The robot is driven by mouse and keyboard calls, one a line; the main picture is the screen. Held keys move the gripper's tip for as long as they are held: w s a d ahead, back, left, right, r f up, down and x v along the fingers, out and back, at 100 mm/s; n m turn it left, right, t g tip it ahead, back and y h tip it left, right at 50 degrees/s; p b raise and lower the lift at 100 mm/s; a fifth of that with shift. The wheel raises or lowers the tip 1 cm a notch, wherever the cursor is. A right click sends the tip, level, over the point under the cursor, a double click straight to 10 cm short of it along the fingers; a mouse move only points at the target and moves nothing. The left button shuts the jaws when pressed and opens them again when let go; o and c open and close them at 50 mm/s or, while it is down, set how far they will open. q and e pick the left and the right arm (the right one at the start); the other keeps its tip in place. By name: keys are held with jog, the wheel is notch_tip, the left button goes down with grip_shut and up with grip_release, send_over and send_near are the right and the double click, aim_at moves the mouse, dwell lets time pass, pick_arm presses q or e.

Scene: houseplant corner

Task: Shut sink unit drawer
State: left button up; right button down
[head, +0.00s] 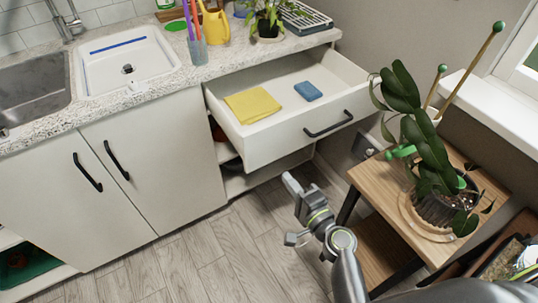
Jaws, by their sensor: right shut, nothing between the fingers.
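The sink unit drawer (267,143) stands pulled out under the speckled counter, with a black bar handle (328,124) on its white front. A yellow cloth (252,105) and a blue sponge (308,91) lie inside it. My right gripper (290,208) is shut and empty. In the picture it shows below the drawer front, over the floor, apart from the handle. My left gripper is not in view.
A wooden plant stand (366,185) with a potted climbing plant (425,150) is right of my right arm. A white open shelf (262,174) shows below the drawer. Cupboard doors (125,165) are shut at left. Wood floor (215,255) is clear in front.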

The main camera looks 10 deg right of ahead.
aim_at(265, 149)
jog(key=p+x, duration=0.1)
jog(key=x, duration=0.9)
jog(key=shift+f, duration=0.1)
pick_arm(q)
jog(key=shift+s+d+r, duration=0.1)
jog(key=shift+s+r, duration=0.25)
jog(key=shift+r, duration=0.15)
pick_arm(e)
jog(key=shift+w, duration=0.15)
